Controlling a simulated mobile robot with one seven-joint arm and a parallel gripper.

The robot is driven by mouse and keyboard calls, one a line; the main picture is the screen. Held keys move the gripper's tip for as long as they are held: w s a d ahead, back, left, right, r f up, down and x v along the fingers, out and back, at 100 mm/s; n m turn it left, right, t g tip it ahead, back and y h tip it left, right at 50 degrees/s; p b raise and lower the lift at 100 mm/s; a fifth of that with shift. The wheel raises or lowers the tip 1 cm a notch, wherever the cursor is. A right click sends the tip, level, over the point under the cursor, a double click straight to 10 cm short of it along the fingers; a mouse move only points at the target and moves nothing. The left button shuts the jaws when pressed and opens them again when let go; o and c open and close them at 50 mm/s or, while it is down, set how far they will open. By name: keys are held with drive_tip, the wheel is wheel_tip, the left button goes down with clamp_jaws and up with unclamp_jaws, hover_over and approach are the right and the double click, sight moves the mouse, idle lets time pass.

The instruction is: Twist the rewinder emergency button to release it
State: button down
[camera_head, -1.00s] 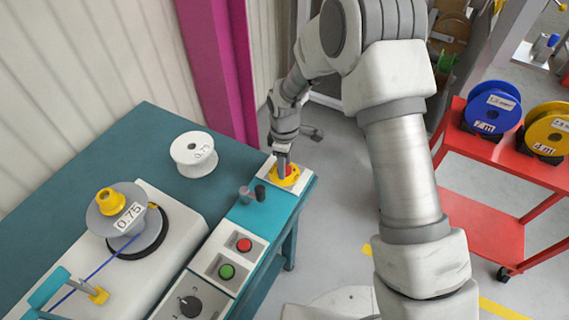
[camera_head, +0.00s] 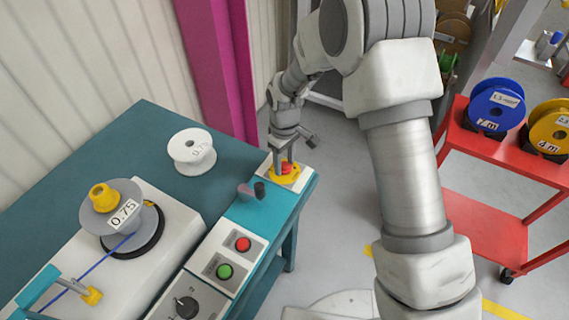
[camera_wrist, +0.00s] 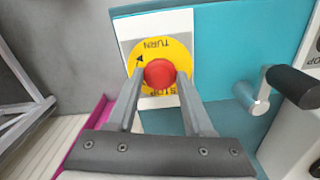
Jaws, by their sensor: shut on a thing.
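The emergency button is a red mushroom head (camera_wrist: 160,73) on a yellow disc (camera_wrist: 182,52) marked TURN and STOP, with a black arrow. It sits on a white plate at the far corner of the teal bench. In the head view the red button (camera_head: 286,168) shows below my gripper (camera_head: 287,165). In the wrist view my gripper (camera_wrist: 158,82) has one finger on each side of the red head, shut on it. The lower part of the button and the exact finger contact are partly hidden.
A crank handle with a black grip (camera_wrist: 293,86) stands close beside the button. Red (camera_head: 243,244) and green (camera_head: 224,271) push buttons lie nearer on the panel. A white reel (camera_head: 192,151) and a grey reel (camera_head: 118,212) are on the bench (camera_head: 140,130). A red cart (camera_head: 480,150) stands right.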

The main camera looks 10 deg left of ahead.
drive_tip(key=shift+m+b, duration=0.4)
drive_tip(key=shift+m, duration=1.2)
drive_tip(key=shift+c, duration=1.4)
unclamp_jaws()
drive_tip(key=shift+r, duration=0.1)
wheel_tip(320, 180, up, 17)
drive_tip(key=p, duration=0.1)
drive_tip(key=shift+r, duration=0.15)
